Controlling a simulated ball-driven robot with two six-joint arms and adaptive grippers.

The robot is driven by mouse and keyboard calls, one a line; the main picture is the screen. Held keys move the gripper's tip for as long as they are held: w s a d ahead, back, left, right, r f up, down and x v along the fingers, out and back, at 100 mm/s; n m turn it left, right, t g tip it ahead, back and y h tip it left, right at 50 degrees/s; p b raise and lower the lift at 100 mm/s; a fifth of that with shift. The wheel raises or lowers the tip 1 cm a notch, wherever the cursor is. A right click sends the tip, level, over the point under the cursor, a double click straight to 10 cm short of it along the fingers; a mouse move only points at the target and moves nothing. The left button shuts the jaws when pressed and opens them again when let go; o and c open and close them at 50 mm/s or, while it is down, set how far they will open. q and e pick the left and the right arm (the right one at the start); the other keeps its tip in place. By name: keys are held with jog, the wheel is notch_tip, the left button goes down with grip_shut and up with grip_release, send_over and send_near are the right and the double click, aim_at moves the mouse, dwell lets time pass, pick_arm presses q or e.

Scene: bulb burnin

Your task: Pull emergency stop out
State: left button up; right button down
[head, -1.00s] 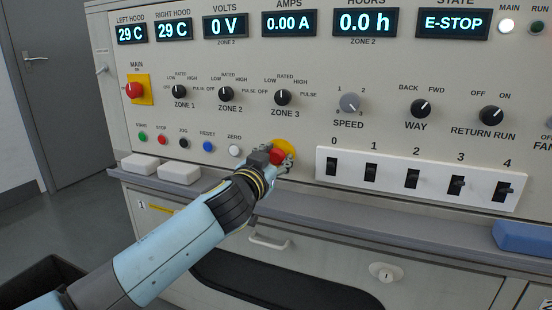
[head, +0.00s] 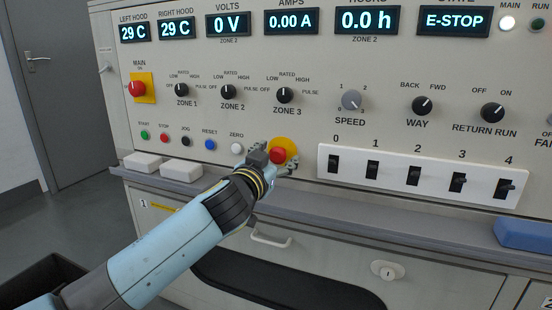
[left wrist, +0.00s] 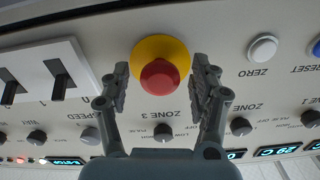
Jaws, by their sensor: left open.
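The emergency stop is a red mushroom button (head: 278,156) on a round yellow plate (head: 290,147), low on the panel's front. In the left wrist view the red button (left wrist: 160,78) sits in front of the yellow plate (left wrist: 160,45). My left gripper (head: 274,161) is open, with one finger on each side of the button. In the left wrist view a gap shows between the button and both fingers of the left gripper (left wrist: 161,88). The state display (head: 454,20) reads E-STOP. My right gripper is not in view.
A white switch strip (head: 415,176) lies right of the button, and a white ZERO button (head: 237,148) lies left. A ledge (head: 330,205) runs below, with white blocks (head: 181,172) at left and a blue block (head: 522,236) at right.

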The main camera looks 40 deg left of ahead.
pick_arm(q)
jog(key=shift+s, duration=0.15)
jog(key=v, duration=1.1)
jog(key=shift+s+d, duration=0.25)
jog(key=shift+s, duration=0.05)
